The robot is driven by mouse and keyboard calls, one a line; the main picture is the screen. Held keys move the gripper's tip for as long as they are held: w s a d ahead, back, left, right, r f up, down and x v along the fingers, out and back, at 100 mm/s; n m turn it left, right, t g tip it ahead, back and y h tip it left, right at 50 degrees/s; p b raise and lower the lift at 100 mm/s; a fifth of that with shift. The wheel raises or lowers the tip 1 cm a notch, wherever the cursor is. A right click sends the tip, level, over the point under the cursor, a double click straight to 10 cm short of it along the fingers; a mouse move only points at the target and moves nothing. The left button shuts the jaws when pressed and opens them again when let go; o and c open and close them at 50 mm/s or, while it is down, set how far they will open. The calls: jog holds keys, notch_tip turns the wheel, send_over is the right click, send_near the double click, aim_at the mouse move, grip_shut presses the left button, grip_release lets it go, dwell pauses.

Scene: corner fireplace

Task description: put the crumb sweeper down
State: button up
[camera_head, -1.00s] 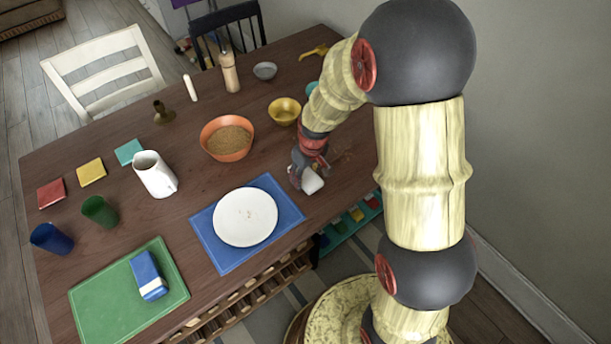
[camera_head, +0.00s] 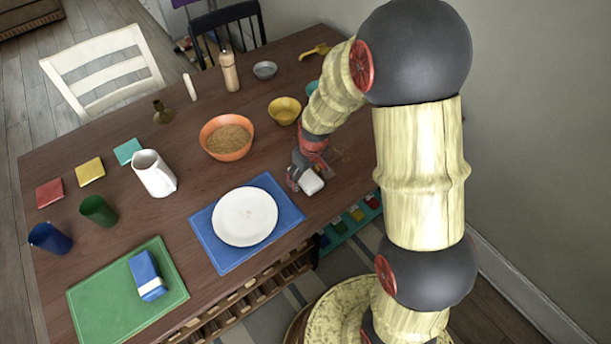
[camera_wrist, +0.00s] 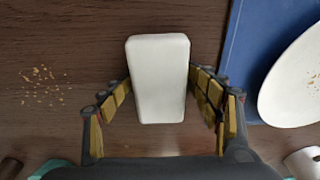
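The crumb sweeper (camera_head: 311,183) is a small white block at the table's right side, right of the blue placemat. In the wrist view the crumb sweeper (camera_wrist: 158,80) lies lengthwise between the fingers of my gripper (camera_wrist: 160,82). The fingertips are against or very close to its two long sides. In the head view my gripper (camera_head: 309,176) is low over the table, with the block at its tips. The block is at or just above the wood; its underside is hidden, so contact with the table cannot be told.
A white plate (camera_head: 245,217) lies on the blue placemat (camera_head: 222,252) to the left. An orange bowl (camera_head: 227,153) and a yellow bowl (camera_head: 284,111) stand behind. Crumbs (camera_wrist: 42,83) lie left of my gripper in the wrist view. Bare wood surrounds the block.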

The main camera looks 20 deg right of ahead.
aim_at(307, 177)
jog(key=shift+s, duration=0.1)
jog(key=r+p, duration=0.1)
jog(key=r, duration=0.2)
jog(key=r+p, duration=0.1)
jog(key=r, duration=0.2)
jog(key=r+p, duration=0.2)
jog(key=r, duration=0.1)
jog(key=shift+s+d, duration=0.1)
jog(key=shift+s, duration=0.3)
jog(key=s+r+m+t, duration=0.1)
jog(key=s+r, duration=0.3)
jog(key=r, duration=0.4)
jog(key=s+r+m+t, duration=0.1)
jog(key=s+r, duration=0.3)
jog(key=r, duration=0.4)
jog(key=s+r+m+t, duration=0.1)
jog(key=s+r+t, duration=0.1)
jog(key=s+r, duration=0.6)
jog(key=s, duration=0.5)
jog(key=shift+r+m, duration=0.25)
jog(key=shift+m, duration=0.05)
jog(key=shift+o, duration=0.5)
jog(key=shift+a, duration=0.2)
